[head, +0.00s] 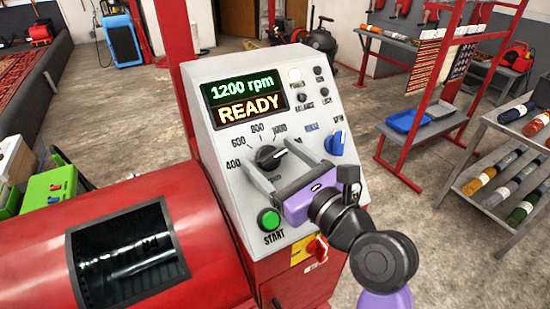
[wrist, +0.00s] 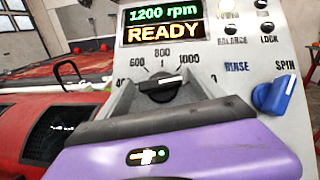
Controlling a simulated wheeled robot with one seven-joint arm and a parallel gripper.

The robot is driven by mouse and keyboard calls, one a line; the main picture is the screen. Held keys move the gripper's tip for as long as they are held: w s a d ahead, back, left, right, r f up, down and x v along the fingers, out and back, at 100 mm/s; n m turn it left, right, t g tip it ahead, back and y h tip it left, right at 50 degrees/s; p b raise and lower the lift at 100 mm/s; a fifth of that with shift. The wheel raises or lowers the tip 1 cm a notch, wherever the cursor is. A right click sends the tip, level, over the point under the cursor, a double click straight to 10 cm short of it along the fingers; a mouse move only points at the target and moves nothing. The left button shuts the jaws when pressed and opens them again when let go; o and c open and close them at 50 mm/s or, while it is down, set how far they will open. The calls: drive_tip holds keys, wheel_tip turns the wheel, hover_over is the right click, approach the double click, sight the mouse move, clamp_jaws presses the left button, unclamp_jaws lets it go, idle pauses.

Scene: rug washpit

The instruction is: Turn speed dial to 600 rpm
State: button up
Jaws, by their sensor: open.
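The speed dial (head: 270,157) is a black knob on the grey control panel, under printed marks including 400, 600, 800 and 1000. Its white line runs toward the upper right, past the 1000 side. It also shows in the wrist view (wrist: 160,86). The display (head: 243,98) reads "1200 rpm" and "READY". My purple gripper (head: 266,153) is open, its two grey fingers reaching to the panel on either side of the dial, with a gap between them. Whether either finger touches the knob, I cannot tell.
A blue rinse/spin knob (head: 335,143) sits right of the dial. A green START button (head: 269,220) is below, and a red switch on a yellow plate (head: 317,248) is lower right. The red drum (head: 60,255) with a dark window stands at left. Small indicators and knobs are above.

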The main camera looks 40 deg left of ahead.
drive_tip(key=shift+c, duration=0.5)
drive_tip(key=c, duration=1.3)
